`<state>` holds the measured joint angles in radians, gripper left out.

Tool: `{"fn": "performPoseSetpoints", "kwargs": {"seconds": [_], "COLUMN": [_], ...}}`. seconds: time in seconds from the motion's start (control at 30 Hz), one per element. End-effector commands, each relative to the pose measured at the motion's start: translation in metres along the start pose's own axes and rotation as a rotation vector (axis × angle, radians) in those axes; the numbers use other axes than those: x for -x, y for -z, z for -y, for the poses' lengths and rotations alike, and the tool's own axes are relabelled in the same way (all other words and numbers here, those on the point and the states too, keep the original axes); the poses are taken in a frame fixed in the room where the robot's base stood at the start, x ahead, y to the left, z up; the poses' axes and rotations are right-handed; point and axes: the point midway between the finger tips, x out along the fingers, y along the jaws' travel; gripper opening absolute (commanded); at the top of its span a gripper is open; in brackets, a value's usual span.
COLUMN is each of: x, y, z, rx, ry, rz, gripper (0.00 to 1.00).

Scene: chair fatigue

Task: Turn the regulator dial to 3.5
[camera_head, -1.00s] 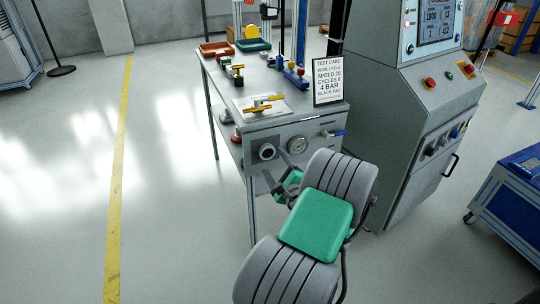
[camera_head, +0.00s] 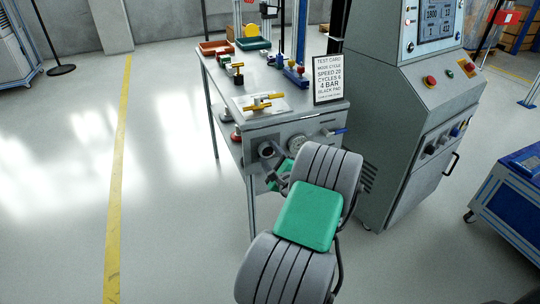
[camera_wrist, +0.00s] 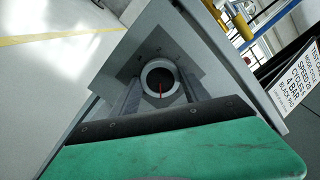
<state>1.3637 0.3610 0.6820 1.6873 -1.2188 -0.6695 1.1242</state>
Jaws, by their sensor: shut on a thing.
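The regulator dial (camera_head: 266,149) is a round dark knob with a pale rim on the front panel of the grey bench. In the wrist view, the dial (camera_wrist: 161,78) shows a dark face with a red pointer line running down from its middle. My gripper (camera_head: 272,156) is at the dial, and in the wrist view its two fingers (camera_wrist: 160,88) lie on either side of it, shut on it. No scale numbers can be read. The pressure gauge (camera_head: 296,144) right of the dial is partly hidden by my arm.
A test card (camera_head: 328,80) stands on the bench top (camera_head: 262,85) and reads 4 BAR. A grey control console (camera_head: 405,120) stands close on the right.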

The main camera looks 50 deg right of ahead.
Motion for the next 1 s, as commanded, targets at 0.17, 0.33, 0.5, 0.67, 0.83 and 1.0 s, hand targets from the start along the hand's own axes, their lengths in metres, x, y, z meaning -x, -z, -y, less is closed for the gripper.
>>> {"fn": "performPoseSetpoints", "kwargs": {"seconds": [0.17, 0.33, 0.5, 0.67, 0.83, 1.0], "x": [0.0001, 0.0001, 0.0001, 0.0000, -0.0001, -0.0001], "y": [0.0000, -0.0001, 0.0001, 0.0007, 0.0010, 0.0016], "z": [-0.0002, -0.0003, -0.0006, -0.0016, -0.0020, -0.0031], "rx": [0.000, 0.000, 0.011, 0.054, 0.148, 0.286], "ry": [-0.001, -0.001, -0.001, -0.001, 0.000, 0.000], "rz": [0.000, 0.000, 0.000, 0.000, 0.001, 0.001], "gripper": [0.24, 0.13, 0.13, 0.13, 0.13, 0.13]}}
